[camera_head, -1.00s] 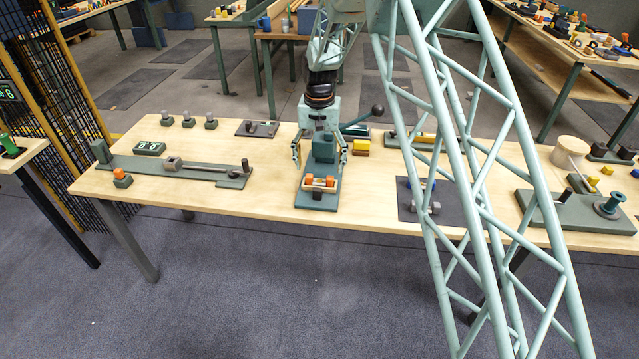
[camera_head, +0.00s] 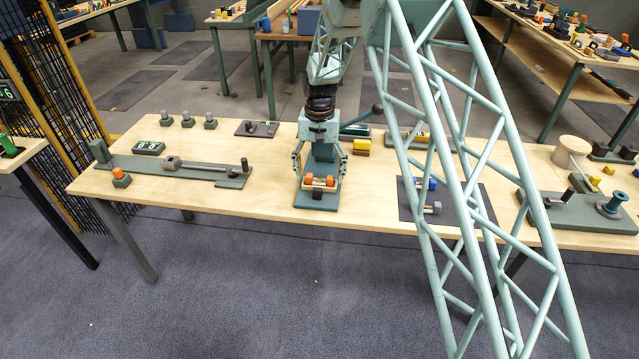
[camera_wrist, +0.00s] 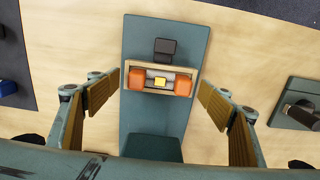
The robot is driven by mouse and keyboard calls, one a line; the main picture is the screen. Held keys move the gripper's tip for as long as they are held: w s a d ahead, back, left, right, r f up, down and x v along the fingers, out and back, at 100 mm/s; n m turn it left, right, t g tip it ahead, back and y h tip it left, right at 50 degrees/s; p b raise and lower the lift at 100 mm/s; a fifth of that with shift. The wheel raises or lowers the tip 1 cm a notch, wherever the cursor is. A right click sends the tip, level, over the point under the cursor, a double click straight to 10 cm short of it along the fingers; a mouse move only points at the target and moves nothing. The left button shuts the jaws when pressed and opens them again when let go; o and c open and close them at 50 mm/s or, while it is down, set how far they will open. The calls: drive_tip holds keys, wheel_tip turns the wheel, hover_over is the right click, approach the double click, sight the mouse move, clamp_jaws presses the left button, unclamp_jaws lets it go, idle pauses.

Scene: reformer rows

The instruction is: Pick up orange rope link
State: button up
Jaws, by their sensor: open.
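The orange rope link (camera_head: 319,183) has two orange ends joined by a grey bar. It lies crosswise in a light wooden cradle on a green stand (camera_head: 316,201) near the table's front edge. In the wrist view the link (camera_wrist: 182,85) shows with a small yellow block (camera_wrist: 160,83) at its middle. My gripper (camera_head: 321,172) is open and empty, pointing down over the stand. In the wrist view its wood-coloured pads stand wide apart, one on each side of the link (camera_wrist: 136,79), with clear gaps and no visible contact.
A dark square block (camera_wrist: 165,46) stands on the stand beside the cradle, and a larger green block (camera_wrist: 152,148) on its other side. A dark mat (camera_head: 409,211) with blue and grey parts lies to the right. A long green fixture (camera_head: 130,165) lies left.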

drive_tip(key=shift+f, duration=0.6)
drive_tip(key=c, duration=1)
drive_tip(key=shift+r, duration=0.1)
drive_tip(key=shift+r+p, duration=0.4)
drive_tip(key=shift+r, duration=1.1)
drive_tip(key=shift+s+r, duration=0.1)
drive_tip(key=shift+r, duration=0.15)
drive_tip(key=s+d, duration=0.1)
drive_tip(key=s, duration=0.4)
drive_tip(key=s+d+r+p, duration=0.1)
drive_tip(key=s+d, duration=0.1)
drive_tip(key=s, duration=0.3)
drive_tip(key=s+d, duration=0.1)
drive_tip(key=s, duration=0.4)
drive_tip(key=shift+d+r+p, duration=0.15)
drive_tip(key=shift+d+p, duration=0.05)
drive_tip(key=shift+p, duration=0.2)
